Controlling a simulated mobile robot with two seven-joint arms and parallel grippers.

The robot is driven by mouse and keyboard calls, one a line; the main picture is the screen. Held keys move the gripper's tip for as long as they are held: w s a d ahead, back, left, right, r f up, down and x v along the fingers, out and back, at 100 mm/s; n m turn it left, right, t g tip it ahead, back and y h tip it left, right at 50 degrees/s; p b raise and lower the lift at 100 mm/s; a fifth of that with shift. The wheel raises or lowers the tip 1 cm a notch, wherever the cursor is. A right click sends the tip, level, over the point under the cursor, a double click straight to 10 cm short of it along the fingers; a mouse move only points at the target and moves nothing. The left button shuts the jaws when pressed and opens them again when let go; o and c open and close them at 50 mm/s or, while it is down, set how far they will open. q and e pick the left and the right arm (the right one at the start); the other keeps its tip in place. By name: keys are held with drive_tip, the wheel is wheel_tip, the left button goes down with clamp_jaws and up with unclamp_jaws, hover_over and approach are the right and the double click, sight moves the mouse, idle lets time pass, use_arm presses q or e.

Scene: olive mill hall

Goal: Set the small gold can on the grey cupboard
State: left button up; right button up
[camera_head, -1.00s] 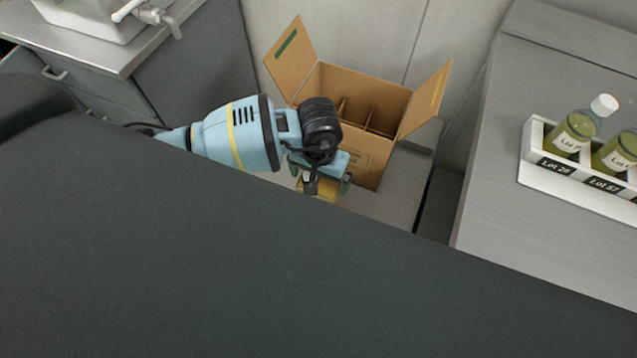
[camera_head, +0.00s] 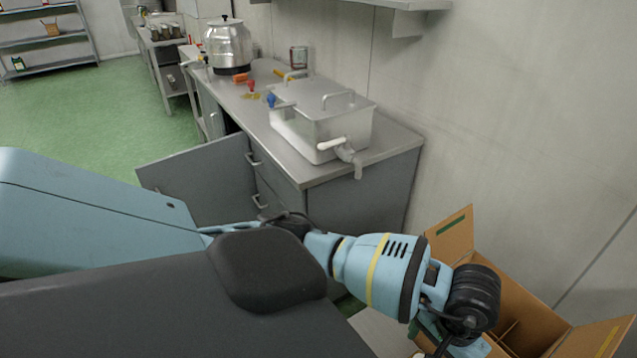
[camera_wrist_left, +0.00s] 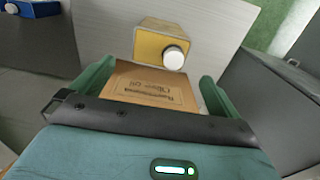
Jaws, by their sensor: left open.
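The small gold can (camera_wrist_left: 150,42) with a white cap stands on a light grey surface in the left wrist view. It is beyond my left fingertips, apart from them. My left gripper (camera_wrist_left: 152,80) is open, with nothing held between its green fingers. In the head view my left gripper (camera_head: 450,346) is at the bottom edge, mostly hidden by its wrist, and I cannot make out the can there. A grey cupboard (camera_head: 365,192) with drawers and a metal top stands at the middle; its door (camera_head: 200,182) hangs open. My right gripper is not in view.
A metal tank (camera_head: 325,125) and a steel urn (camera_head: 228,45) occupy the worktop. A blue can (camera_wrist_left: 38,9) shows at the wrist view's corner.

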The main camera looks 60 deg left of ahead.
use_arm(q)
drive_tip(key=s+d+n+g+h, duration=0.4)
drive_tip(key=s+d+n+h, duration=0.3)
drive_tip(key=s+d, duration=0.5)
drive_tip(key=d+r+n+t+h, duration=0.55)
drive_tip(key=r+n+h, duration=0.25)
drive_tip(key=n+h, duration=0.65)
drive_tip(key=w+a+f+n+t+y, duration=0.2)
drive_tip(key=a+f+n+t+y, duration=0.35)
drive_tip(key=n, duration=0.95)
drive_tip(key=w+a+f+n+t+y, duration=0.1)
drive_tip(key=a+f+n+t+y, duration=0.2)
drive_tip(key=a+n+t+y, duration=0.8)
drive_tip(key=s+a+f+n+g+y, duration=0.1)
drive_tip(key=s+a+f+n+g, duration=0.2)
drive_tip(key=s+f+n+g, duration=0.2)
drive_tip(key=s+a+f+n+g+y, duration=0.2)
drive_tip(key=s+a+f+n+g, duration=0.2)
drive_tip(key=s+f+n, duration=0.8)
drive_tip(key=s+n+g, duration=0.1)
drive_tip(key=n, duration=0.5)
drive_tip(key=shift+s+f, duration=0.15)
drive_tip(key=shift+s, duration=0.05)
